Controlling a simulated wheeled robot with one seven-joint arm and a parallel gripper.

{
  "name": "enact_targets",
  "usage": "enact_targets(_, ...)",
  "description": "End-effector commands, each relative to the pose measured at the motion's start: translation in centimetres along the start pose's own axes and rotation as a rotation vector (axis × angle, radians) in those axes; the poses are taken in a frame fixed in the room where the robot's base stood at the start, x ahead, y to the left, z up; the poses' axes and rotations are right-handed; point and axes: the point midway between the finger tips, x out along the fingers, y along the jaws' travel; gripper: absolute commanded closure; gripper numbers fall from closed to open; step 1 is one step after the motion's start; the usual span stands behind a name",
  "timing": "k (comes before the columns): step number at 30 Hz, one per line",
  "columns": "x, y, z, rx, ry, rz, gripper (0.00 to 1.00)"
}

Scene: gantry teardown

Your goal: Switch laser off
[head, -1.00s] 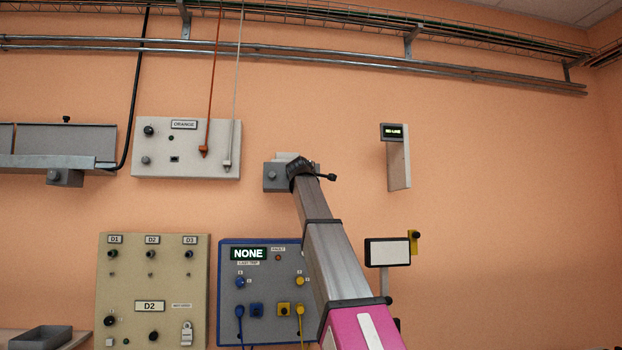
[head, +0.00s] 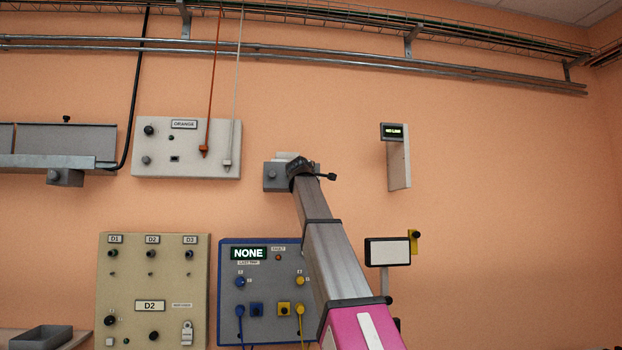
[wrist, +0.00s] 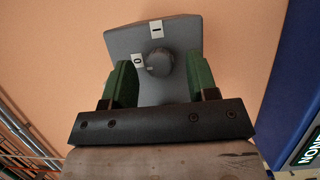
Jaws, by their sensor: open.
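A grey switch box (wrist: 180,35) with a round grey knob (wrist: 159,62) fills the top middle of the wrist view. A white plate marked "0" sits left of the knob, and one with a single bar sits above it. I cannot tell which mark the knob points at. My gripper (wrist: 160,70) is open, its green fingers on either side of the knob with gaps visible. In the head view the box (head: 272,180) is on the orange wall, partly hidden by my gripper (head: 297,168). No label naming the laser is readable.
Left of the box is a white panel (head: 155,155) marked "ORANGE" with hanging cables. Below are a beige panel (head: 120,290) and a blue-edged panel (head: 262,325) whose display reads "NONE". A small display unit (head: 399,165) is to the right. The wall between is bare.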

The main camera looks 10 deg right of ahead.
Motion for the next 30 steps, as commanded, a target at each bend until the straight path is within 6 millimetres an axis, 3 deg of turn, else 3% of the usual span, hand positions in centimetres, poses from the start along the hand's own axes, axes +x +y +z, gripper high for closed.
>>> enact_targets(5, -1.9, -0.1, 0.0, 0.000, 0.001, 0.001, 0.47)
enact_targets(18, -9.6, -0.2, 0.0, 0.000, 0.001, 0.001, 0.47)
enact_targets(30, -10.5, -0.1, 0.0, 0.000, 0.000, -0.001, 0.47)
